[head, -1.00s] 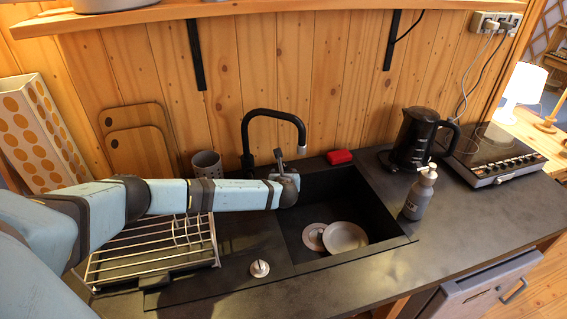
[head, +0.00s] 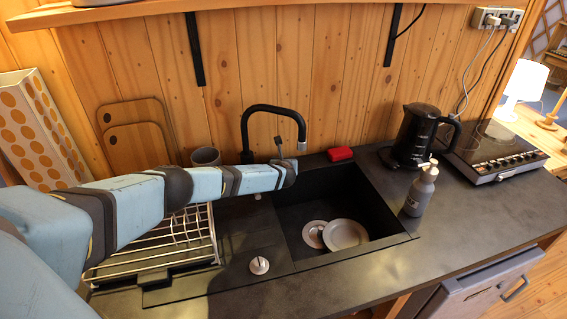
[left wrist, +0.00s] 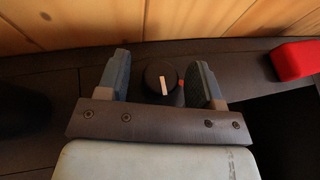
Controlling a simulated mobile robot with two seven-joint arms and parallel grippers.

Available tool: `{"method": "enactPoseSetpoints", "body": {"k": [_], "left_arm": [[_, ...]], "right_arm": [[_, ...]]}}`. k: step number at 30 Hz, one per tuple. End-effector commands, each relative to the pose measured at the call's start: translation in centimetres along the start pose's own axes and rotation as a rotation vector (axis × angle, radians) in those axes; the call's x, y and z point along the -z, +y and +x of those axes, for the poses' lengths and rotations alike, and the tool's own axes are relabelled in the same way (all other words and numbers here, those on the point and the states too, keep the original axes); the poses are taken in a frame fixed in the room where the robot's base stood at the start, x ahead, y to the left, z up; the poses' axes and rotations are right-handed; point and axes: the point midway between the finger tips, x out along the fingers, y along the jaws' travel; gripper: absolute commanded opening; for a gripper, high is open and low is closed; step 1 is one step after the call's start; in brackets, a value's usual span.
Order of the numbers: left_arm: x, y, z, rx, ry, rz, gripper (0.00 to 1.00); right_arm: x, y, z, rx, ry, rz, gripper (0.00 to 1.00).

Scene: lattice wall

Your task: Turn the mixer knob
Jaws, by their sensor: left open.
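The mixer knob (left wrist: 161,78) is a round black knob with a white line on its face, seen in the left wrist view. My left gripper (left wrist: 163,71) is open, with one finger on each side of the knob. The left finger looks apart from it, and the right finger is closer; I cannot tell whether it touches. In the head view the black faucet (head: 272,108) stands at the wall behind the sink. There my left arm's end covers the faucet's base, and the knob is not clearly seen. My right gripper is not in view.
A red block (head: 340,154) lies on the sink's back rim and shows in the left wrist view (left wrist: 296,60). The sink (head: 378,205) holds dishes. A dish rack (head: 150,250), grey cup (head: 205,157), soap bottle (head: 421,192) and kettle (head: 416,137) stand around it.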

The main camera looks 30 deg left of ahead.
Motion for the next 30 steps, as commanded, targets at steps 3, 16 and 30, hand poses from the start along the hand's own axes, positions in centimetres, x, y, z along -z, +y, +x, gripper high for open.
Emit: {"method": "enactPoseSetpoints", "body": {"k": [3, 16, 30], "left_arm": [[-0.01, -0.02, -0.02, 0.0, 0.0, 0.0, 0.6], [0.03, -0.02, -0.04, -0.004, 0.0, -0.002, 0.11], [0.29, -0.31, 0.01, -0.209, 0.002, -0.089, 0.11]], "right_arm": [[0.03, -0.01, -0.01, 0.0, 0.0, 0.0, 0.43], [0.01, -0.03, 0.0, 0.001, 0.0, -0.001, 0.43], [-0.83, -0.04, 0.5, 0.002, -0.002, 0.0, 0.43]]}}
